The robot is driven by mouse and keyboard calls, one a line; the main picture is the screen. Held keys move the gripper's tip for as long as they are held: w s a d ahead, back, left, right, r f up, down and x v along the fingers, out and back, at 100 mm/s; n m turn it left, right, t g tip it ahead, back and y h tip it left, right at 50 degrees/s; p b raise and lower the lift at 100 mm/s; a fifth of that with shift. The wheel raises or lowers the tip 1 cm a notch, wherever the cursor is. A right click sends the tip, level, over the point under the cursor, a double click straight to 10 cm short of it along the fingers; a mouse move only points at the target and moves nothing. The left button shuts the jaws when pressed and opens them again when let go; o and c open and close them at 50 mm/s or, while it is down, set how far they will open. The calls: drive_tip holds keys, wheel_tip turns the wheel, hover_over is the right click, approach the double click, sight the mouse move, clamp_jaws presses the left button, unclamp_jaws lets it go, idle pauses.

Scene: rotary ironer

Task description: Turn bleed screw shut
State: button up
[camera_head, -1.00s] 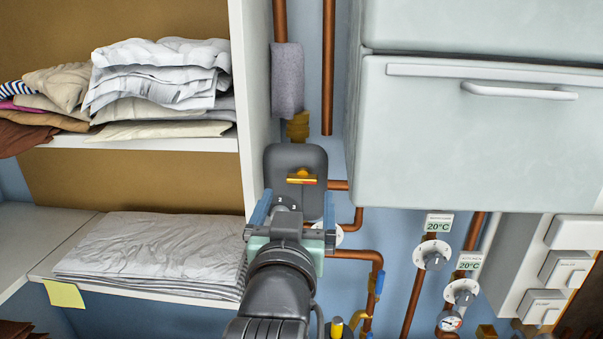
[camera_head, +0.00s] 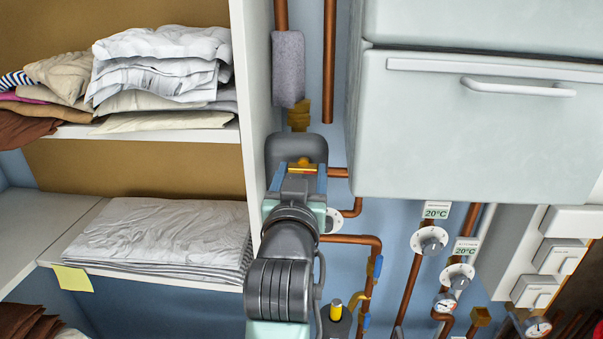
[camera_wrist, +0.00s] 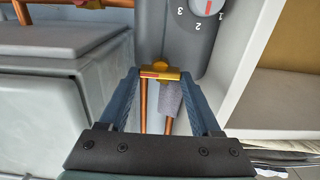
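The bleed screw, a small brass cross-bar with a red mark, shows in the head view (camera_head: 302,166) on the front of a dark grey rounded housing (camera_head: 297,147). In the wrist view the screw (camera_wrist: 160,73) lies between the blue fingertips of my gripper (camera_wrist: 160,78). The fingers are open, one on each side of the bar, with what looks like a narrow gap. In the head view my gripper (camera_head: 302,174) covers the housing's lower part. A grey dial (camera_wrist: 208,8) with numbers and a red line is on the housing in the wrist view.
White shelves with folded linen (camera_head: 160,240) stand close on the left. A large pale cabinet (camera_head: 480,130) is close on the right. Copper pipes (camera_head: 352,239), a brass-topped fitting (camera_head: 336,312) and 20°C dials (camera_head: 429,240) sit below and right.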

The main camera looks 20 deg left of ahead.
drive_tip(key=c, duration=0.8)
drive_tip(key=shift+n, duration=0.4)
drive_tip(key=n+b, duration=0.1)
drive_tip(key=n, duration=0.3)
drive_tip(key=n+b, duration=0.1)
drive_tip(key=n, duration=0.3)
drive_tip(key=shift+a+f+n, duration=0.1)
drive_tip(key=shift+n, duration=0.2)
drive_tip(key=n, duration=0.4)
drive_tip(key=shift+b, duration=0.4)
drive_tip(key=shift+a+f+n+b, duration=0.1)
drive_tip(key=shift+n+b, duration=0.3)
drive_tip(key=shift+n, duration=1.8)
